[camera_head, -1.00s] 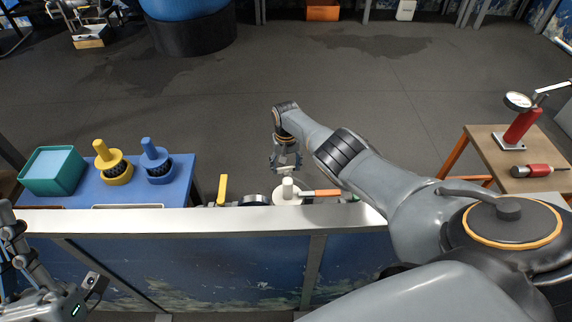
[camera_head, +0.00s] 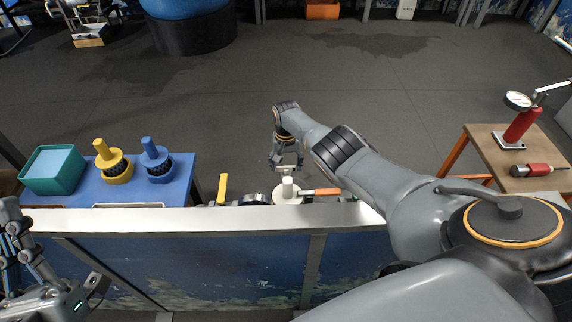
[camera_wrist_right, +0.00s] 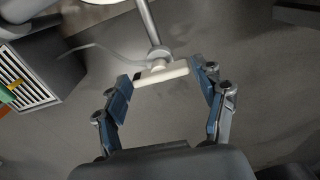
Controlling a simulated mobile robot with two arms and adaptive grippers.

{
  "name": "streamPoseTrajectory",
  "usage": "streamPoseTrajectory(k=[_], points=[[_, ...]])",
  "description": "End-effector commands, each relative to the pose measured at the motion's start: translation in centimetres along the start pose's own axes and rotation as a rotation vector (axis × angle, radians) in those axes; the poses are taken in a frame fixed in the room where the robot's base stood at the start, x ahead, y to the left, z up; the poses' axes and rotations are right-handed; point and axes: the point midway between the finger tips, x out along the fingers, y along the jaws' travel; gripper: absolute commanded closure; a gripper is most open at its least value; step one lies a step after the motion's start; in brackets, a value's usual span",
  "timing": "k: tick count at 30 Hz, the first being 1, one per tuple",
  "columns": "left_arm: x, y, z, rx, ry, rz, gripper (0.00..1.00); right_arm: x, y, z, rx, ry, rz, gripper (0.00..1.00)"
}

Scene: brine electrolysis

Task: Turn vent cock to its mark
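A cream T-shaped handle, seemingly the vent cock (camera_wrist_right: 163,74), stands at the end of a grey rod in the right wrist view. A dark patch shows at the left end of its crossbar. My right gripper (camera_wrist_right: 160,82) is open, its blue-padded fingers on either side of the crossbar with small gaps. In the head view my right gripper (camera_head: 286,162) points down just above a white upright part (camera_head: 287,187) behind the metal rail. My left gripper (camera_head: 14,235) is partly cut off at the left edge; its opening is unclear.
A metal rail (camera_head: 130,222) runs across the front. An orange handle (camera_head: 322,192) and a yellow handle (camera_head: 222,188) are close to the white part. A blue table (camera_head: 180,192) stands left, a wooden table (camera_head: 487,150) right. A slatted box (camera_wrist_right: 35,85) shows in the wrist view.

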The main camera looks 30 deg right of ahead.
Motion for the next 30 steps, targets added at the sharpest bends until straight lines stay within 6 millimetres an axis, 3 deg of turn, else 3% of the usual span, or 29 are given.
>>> streamPoseTrajectory(k=[17,25,30], points=[[-0.1,0.0,0.0,0.000,-0.001,0.000,1.00,-0.6,-0.1,-0.1,-0.002,0.001,-0.002,0.13],[-0.1,0.0,0.0,0.000,0.000,0.000,1.00,-3.0,0.1,-0.1,-0.004,0.003,-0.001,0.13],[0.0,0.0,0.0,0.000,0.000,0.000,1.00,-6.0,0.0,-0.1,-0.004,0.004,-0.001,0.13]])
